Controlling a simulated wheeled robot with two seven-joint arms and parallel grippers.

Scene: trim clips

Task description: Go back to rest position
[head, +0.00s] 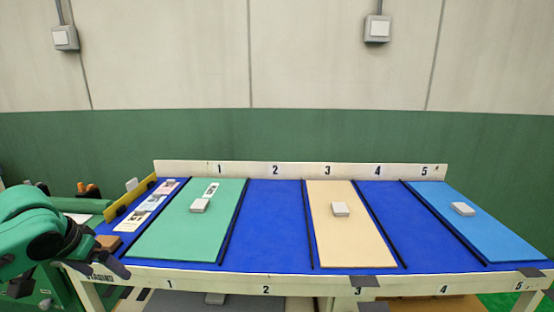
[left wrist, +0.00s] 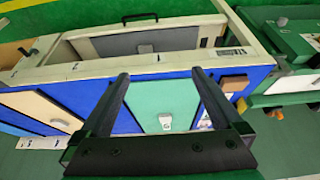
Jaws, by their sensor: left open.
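My left gripper (head: 112,256) is at the left front corner of the table, by the staging strip. In the left wrist view its two dark fingers (left wrist: 160,73) are spread wide with nothing between them, above the table's near part. A green panel (head: 180,238) lies in bay 1, a tan panel (head: 350,248) in bay 3 and a blue panel (head: 490,238) in bay 5. Each carries a small grey block: one on green (head: 199,206), one on tan (head: 340,209), one on blue (head: 462,209). My right gripper is in neither view.
Blue bays 2 (head: 272,225) and 4 (head: 390,200) are bare, with thin dark strips along the panels. Several picture cards (head: 150,204) and a brown block (head: 108,242) lie on the staging strip. A numbered white rail (head: 300,170) stands at the back.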

